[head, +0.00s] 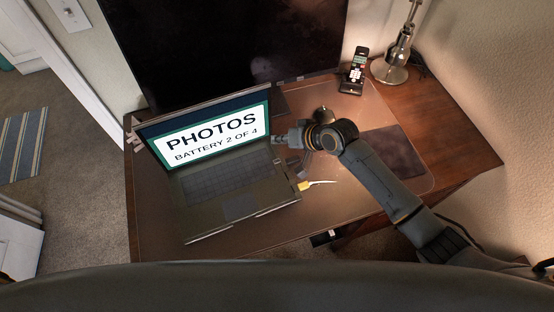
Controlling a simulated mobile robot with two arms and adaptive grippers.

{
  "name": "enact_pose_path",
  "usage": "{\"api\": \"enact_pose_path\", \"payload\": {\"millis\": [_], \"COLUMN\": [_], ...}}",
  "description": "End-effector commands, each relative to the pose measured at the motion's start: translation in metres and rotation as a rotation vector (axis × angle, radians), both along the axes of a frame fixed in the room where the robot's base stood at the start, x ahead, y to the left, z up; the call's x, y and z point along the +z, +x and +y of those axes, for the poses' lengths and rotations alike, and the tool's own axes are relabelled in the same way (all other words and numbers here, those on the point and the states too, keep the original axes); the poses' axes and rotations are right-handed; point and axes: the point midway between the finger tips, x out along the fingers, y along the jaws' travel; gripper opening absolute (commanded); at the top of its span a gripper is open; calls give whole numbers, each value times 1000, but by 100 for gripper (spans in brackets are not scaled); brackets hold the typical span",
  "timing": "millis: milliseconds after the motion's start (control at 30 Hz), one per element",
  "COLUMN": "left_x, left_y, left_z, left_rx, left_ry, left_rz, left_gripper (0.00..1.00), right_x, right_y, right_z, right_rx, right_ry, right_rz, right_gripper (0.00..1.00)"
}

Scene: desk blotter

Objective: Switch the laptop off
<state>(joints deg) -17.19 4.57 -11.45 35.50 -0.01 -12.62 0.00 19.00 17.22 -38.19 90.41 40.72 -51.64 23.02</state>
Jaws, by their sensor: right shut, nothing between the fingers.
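The open laptop (215,181) stands on the desk blotter, left of centre. Its lit screen (205,139) reads "PHOTOS" and "BATTERY 2 OF 4" in a white panel with a green border. The keyboard and touchpad (240,207) face me. My right arm comes in from the right, and my right gripper (277,139) is shut and empty, pointing left at the right edge of the screen. I cannot tell whether it touches the screen. No power button can be made out. My left gripper is not in view.
A yellow plug (304,185) with a white cable is at the laptop's right side. A large dark monitor (220,45) stands behind. A cordless phone (354,75) and a lamp (390,70) stand at the back right. A dark pad (398,150) lies on the blotter (345,205), whose front right is clear.

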Motion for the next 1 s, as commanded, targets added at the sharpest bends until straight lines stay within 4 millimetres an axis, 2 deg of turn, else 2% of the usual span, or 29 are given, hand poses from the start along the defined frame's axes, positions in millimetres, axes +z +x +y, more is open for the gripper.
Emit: {"api": "enact_pose_path", "payload": {"millis": [267,700,1000], "left_x": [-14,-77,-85], "left_y": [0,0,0], "left_z": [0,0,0], "left_rx": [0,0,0], "left_ry": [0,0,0], "left_rz": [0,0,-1], "left_gripper": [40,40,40], "right_x": [-13,-69,-88], "right_y": [0,0,0], "right_z": [0,-1,0], "right_rx": [1,0,1], "right_ry": [0,-3,0], "right_rz": [-1,-1,-1], "right_gripper": [0,0,0]}}
